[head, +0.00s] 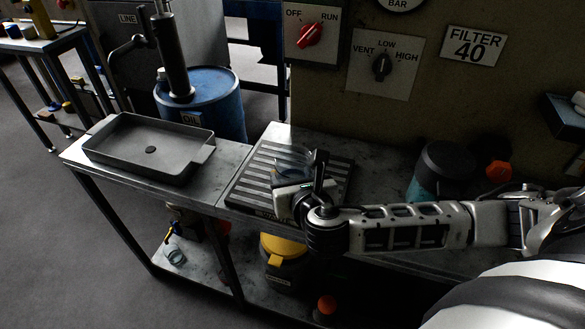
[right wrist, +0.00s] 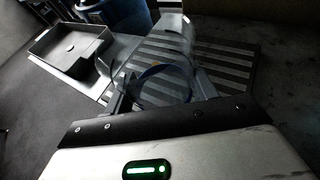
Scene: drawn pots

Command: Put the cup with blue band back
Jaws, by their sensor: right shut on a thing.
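The cup with blue band (head: 291,163) is clear, with a thin blue band. It shows in the right wrist view (right wrist: 165,72), where it is between the fingers of my right gripper (right wrist: 163,92). In the head view my right gripper (head: 294,190) is at the front part of a dark striped rack (head: 256,181), with the cup over the stripes. The gripper is shut on the cup. I cannot tell whether the cup's base touches the rack; the gripper hides its lower part. My left gripper is not in view.
A grey tray (head: 115,156) with a dark round spot stands left of the rack on the metal bench (head: 232,160). A blue oil drum (head: 220,100) stands behind. A dark and teal pot (head: 443,165) and an orange knob (head: 499,171) are to the right.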

